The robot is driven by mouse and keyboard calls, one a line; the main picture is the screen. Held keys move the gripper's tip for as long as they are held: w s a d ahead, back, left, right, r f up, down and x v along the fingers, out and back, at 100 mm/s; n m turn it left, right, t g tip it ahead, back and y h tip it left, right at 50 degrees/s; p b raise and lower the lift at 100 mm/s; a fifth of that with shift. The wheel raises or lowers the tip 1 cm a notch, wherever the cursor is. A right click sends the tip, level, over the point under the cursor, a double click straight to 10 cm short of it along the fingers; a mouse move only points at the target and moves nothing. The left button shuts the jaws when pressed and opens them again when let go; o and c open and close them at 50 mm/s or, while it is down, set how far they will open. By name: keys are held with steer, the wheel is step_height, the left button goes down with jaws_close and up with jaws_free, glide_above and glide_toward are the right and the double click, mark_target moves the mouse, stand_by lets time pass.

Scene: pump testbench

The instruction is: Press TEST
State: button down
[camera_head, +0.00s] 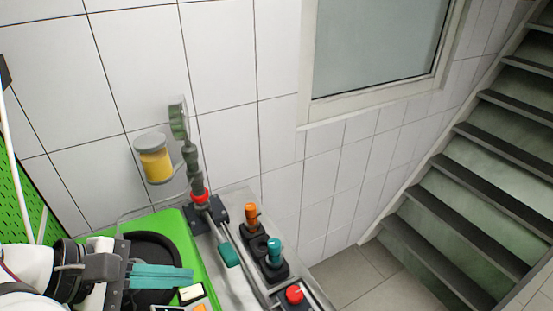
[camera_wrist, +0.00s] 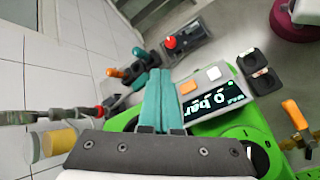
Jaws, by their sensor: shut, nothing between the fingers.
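My gripper (camera_head: 190,279) has two teal fingers, shut together with nothing between them. In the head view it reaches in from the lower left over the green pump unit (camera_head: 208,262). A white button (camera_head: 190,292) and an orange button (camera_head: 200,308) are close to the fingertips. In the wrist view the fingers (camera_wrist: 160,72) point up the picture, with the orange button (camera_wrist: 187,87) just to their right and the white button (camera_wrist: 213,73) further right. No TEST label is legible.
Orange-topped (camera_head: 251,214) and teal-topped (camera_head: 274,248) levers stand right of the green unit, near a red button (camera_head: 294,295). A grey upright fitting with a red ring (camera_head: 199,196) rises behind. A yellow jar (camera_head: 155,163) is by the tiled wall.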

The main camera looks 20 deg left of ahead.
steer(key=shift+f, duration=0.1)
steer(key=shift+f, duration=4.35)
steer(key=shift+f, duration=0.1)
steer(key=shift+f, duration=0.3)
steer(key=shift+f, duration=0.45)
steer(key=shift+r, duration=0.9)
